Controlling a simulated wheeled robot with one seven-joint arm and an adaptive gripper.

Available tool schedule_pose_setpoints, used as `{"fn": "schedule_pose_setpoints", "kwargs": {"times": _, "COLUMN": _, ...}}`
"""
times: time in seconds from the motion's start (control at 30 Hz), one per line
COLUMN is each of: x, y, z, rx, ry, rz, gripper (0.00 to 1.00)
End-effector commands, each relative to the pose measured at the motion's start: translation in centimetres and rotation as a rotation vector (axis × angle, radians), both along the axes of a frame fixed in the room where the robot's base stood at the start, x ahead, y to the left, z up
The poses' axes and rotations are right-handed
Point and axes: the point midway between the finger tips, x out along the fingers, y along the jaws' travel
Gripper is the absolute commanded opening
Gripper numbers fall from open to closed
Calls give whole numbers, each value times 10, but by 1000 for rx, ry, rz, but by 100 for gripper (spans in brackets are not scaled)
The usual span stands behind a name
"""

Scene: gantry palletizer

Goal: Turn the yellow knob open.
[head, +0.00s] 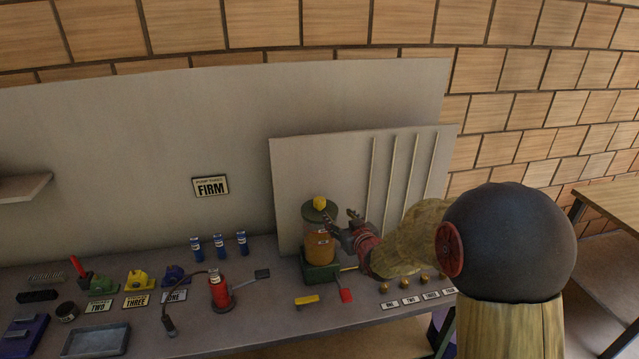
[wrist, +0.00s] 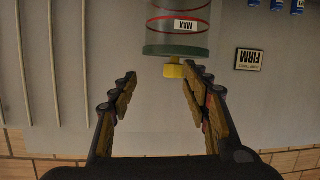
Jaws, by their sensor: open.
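The yellow knob (head: 320,202) sits on top of a cylindrical tank (head: 319,245) with a green lid and an orange lower part. In the wrist view the knob (wrist: 174,70) appears below the green lid (wrist: 176,50), as that picture is upside down. My gripper (head: 342,218) is open, just right of the tank's top in the head view. In the wrist view the knob shows between the fingertips of my gripper (wrist: 160,73), closer to the right finger. I cannot tell whether it is within the jaws' depth or touched. Nothing is held.
A pale panel with vertical rods (head: 400,180) stands behind the tank. On the bench are a red bottle jack (head: 220,290), blue cans (head: 219,245), coloured blocks with number labels, small brass knobs (head: 383,288) and a FIRM sign (head: 211,187) on the wall above.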

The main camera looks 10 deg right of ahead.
Motion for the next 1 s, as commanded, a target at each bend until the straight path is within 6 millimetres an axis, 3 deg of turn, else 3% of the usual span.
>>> {"fn": "schedule_pose_setpoints", "kwargs": {"times": 0.1, "x": 22, "y": 5, "z": 0, "rx": 43, "ry": -89, "rz": 56, "gripper": 47}}
{"fn": "schedule_pose_setpoints", "kwargs": {"times": 0.2, "x": 29, "y": 10, "z": -3, "rx": 82, "ry": -160, "rz": 98, "gripper": 47}}
{"fn": "schedule_pose_setpoints", "kwargs": {"times": 0.57, "x": 36, "y": 20, "z": -10, "rx": 149, "ry": -271, "rz": 158, "gripper": 47}}
{"fn": "schedule_pose_setpoints", "kwargs": {"times": 1.0, "x": 95, "y": 36, "z": -10, "rx": 149, "ry": -271, "rz": 157, "gripper": 47}}
